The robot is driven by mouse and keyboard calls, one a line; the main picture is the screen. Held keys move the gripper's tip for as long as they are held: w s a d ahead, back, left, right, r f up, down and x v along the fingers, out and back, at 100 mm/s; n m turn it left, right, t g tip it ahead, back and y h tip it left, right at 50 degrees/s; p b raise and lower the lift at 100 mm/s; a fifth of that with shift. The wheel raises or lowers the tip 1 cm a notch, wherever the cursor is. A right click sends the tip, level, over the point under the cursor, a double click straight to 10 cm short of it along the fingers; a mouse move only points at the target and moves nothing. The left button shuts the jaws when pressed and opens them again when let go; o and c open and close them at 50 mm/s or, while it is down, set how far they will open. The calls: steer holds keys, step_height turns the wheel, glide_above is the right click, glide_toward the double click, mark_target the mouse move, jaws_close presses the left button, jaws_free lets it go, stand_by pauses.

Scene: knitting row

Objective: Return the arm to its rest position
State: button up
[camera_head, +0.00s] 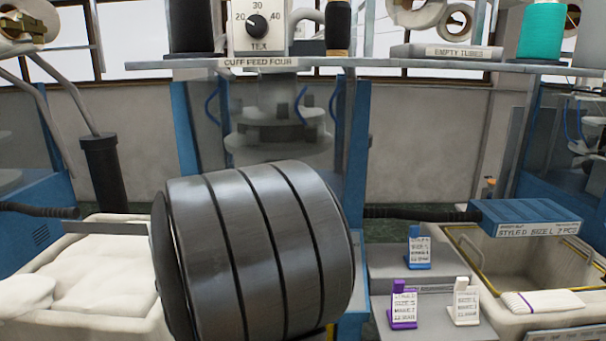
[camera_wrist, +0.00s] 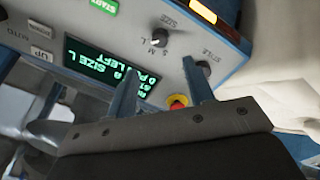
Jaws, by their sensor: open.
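My gripper (camera_wrist: 160,66) shows in the wrist view with its two fingers spread and nothing between them. The fingers are in front of a blue-edged grey control panel (camera_wrist: 140,22), seen turned over. Whether a fingertip touches the panel, I cannot tell. The panel has a dark screen (camera_wrist: 98,62) with green text including SIZE L, a SIZE knob (camera_wrist: 159,39), a STYLE knob (camera_wrist: 203,68) and a red button (camera_wrist: 178,102) near the right finger. In the head view a large dark banded part of my arm fills the lower middle, and the gripper is out of sight.
A white-filled bin (camera_head: 92,282) is at left. A shelf (camera_head: 385,66) crosses above.

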steer(key=x, duration=1.1)
steer(key=shift+f, duration=0.15)
steer(key=n, duration=0.9)
steer(key=shift+o, duration=0.2)
stand_by(0.7)
